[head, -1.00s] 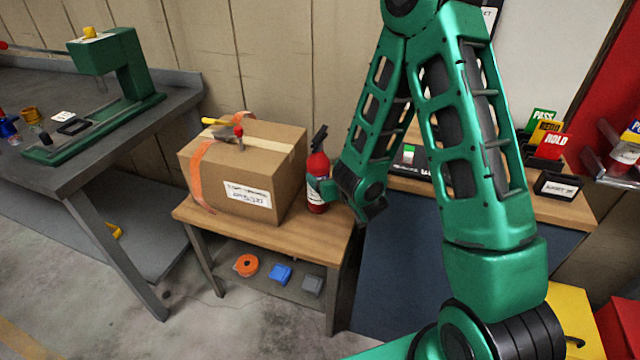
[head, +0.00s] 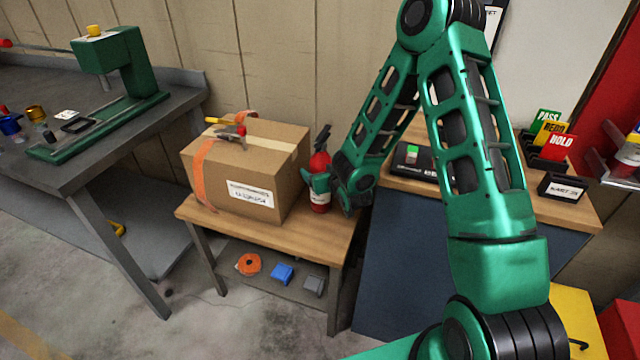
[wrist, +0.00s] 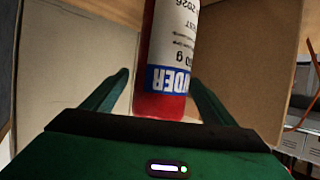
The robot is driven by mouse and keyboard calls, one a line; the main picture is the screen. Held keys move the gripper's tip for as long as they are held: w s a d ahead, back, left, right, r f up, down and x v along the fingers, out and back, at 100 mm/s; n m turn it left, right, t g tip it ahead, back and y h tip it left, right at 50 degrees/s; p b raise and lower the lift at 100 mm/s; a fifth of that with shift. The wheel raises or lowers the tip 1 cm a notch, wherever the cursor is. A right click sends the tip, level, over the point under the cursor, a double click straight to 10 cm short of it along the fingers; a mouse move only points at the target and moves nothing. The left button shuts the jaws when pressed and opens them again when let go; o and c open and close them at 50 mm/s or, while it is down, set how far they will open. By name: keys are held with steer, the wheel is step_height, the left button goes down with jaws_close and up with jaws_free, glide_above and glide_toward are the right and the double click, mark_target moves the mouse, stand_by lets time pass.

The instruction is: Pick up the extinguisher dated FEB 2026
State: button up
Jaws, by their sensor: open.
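A red extinguisher (head: 320,164) with a black top stands upright on the small wooden-topped table (head: 330,236), just right of the cardboard box. My gripper (head: 318,183) is at the extinguisher, level with its body. In the wrist view the extinguisher (wrist: 168,90) stands between my two open green fingers (wrist: 160,88), with gaps on both sides. Its white label appears upside down there, with "2026" partly readable at the top edge; the month cannot be made out. Its blue band also shows.
The cardboard box (head: 228,205) with an orange strap and a hammer on top stands close left of the extinguisher. A bench with sign cards (head: 557,143) is at right. A shelf below the table holds an orange roll (head: 248,264) and small boxes.

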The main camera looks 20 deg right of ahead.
steer(key=shift+w+r, duration=0.1)
jaws_close()
